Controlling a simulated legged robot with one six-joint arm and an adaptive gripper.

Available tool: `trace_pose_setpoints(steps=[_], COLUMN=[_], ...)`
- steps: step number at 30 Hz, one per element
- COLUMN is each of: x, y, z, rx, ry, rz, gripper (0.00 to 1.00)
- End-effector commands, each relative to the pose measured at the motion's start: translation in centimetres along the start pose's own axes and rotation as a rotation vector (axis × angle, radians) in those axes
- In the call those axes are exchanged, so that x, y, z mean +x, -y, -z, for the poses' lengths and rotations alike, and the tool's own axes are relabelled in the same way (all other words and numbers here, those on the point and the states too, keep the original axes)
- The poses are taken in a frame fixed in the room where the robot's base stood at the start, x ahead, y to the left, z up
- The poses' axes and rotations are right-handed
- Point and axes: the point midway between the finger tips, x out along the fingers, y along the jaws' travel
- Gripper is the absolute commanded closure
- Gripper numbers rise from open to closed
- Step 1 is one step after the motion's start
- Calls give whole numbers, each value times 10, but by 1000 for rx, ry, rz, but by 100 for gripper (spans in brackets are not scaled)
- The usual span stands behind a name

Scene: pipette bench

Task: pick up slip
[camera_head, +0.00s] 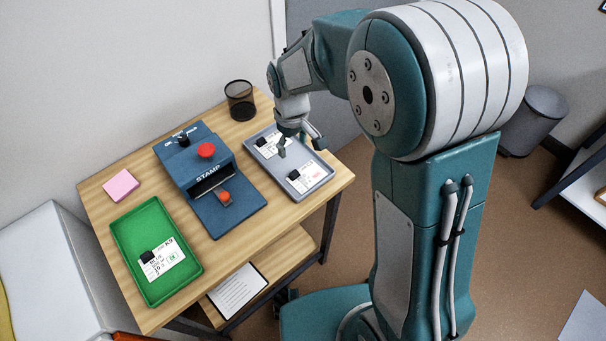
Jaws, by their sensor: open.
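Two white slips with dark print and a black block on each lie in the grey tray at the right of the table. One slip (309,177) lies toward the front of the tray, and the other slip (268,146) lies toward the back. A third slip (163,261) lies in the green tray (124,236) at the front left. My gripper (300,146) is open above the grey tray (322,163), over the space around the two slips. I cannot tell its exact height, and it hides part of the tray.
A blue stamp machine (196,167) with red knobs stands between the trays. A lower shelf holds a paper sheet (238,291).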

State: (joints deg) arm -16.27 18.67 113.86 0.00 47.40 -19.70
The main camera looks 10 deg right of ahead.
Motion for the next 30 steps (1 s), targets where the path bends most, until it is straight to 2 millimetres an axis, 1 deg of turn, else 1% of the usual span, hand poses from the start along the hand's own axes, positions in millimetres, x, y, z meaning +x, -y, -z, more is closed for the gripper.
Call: trace_pose_setpoints(steps=[9,14,17,22,26,30], x=[46,58,71,98,107,108], y=[0,1,2,3,3,3], z=[0,0,0,0,0,0], rx=[-2,-2,-2,-2,-1,-1], ry=[4,2,5,5,2,0], rz=[2,1,2,2,1,0], gripper=[26,26,26,26,26,26])
